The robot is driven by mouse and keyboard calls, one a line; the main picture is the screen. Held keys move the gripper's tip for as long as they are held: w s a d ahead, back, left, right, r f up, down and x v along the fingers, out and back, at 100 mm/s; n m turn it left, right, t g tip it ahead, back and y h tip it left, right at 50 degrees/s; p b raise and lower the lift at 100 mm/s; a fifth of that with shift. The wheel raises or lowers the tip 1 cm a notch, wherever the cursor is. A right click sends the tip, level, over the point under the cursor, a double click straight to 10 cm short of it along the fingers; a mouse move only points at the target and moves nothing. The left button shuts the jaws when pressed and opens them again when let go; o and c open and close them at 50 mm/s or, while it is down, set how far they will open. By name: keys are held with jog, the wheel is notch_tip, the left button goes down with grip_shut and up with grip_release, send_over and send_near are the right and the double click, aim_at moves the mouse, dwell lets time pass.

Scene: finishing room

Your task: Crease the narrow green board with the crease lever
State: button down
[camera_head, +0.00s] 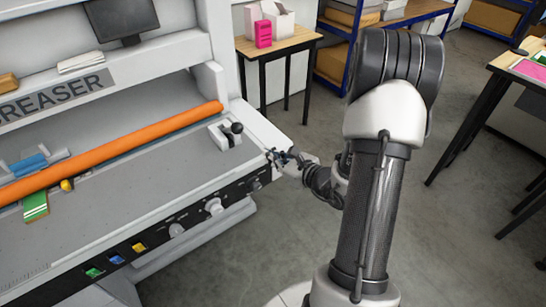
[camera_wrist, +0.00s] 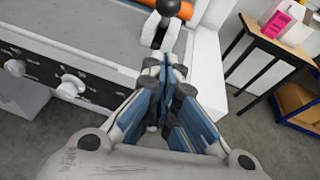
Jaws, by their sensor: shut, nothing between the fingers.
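The narrow green board (camera_head: 36,206) lies on the creaser's grey bed at the left, with its far part under the orange bar (camera_head: 120,149). The crease lever (camera_head: 236,130) has a black ball knob and stands on a white mount at the right end of the bed. It also shows at the top of the wrist view (camera_wrist: 168,10). My gripper (camera_head: 274,155) is shut and empty by the machine's right front corner, a little nearer than the lever and apart from the knob. In the wrist view its blue-padded fingers (camera_wrist: 163,68) point toward the lever.
The creaser's front panel carries knobs (camera_head: 214,206) and coloured buttons (camera_head: 115,260). A blue piece (camera_head: 30,165) and a yellow knob (camera_head: 67,185) sit near the bar. A wooden table (camera_head: 282,45) with a pink box (camera_head: 263,34) stands behind.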

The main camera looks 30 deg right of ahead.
jog(key=w+a+b, duration=0.1)
jog(key=w, duration=0.8)
jog(key=shift+w+a+b, duration=0.2)
jog(key=shift+a+b, duration=0.1)
jog(key=shift+a, duration=0.1)
jog(key=shift+w+r+g+p, duration=0.25)
jog(key=shift+r+p, duration=0.3)
jog(key=shift+p, duration=0.45)
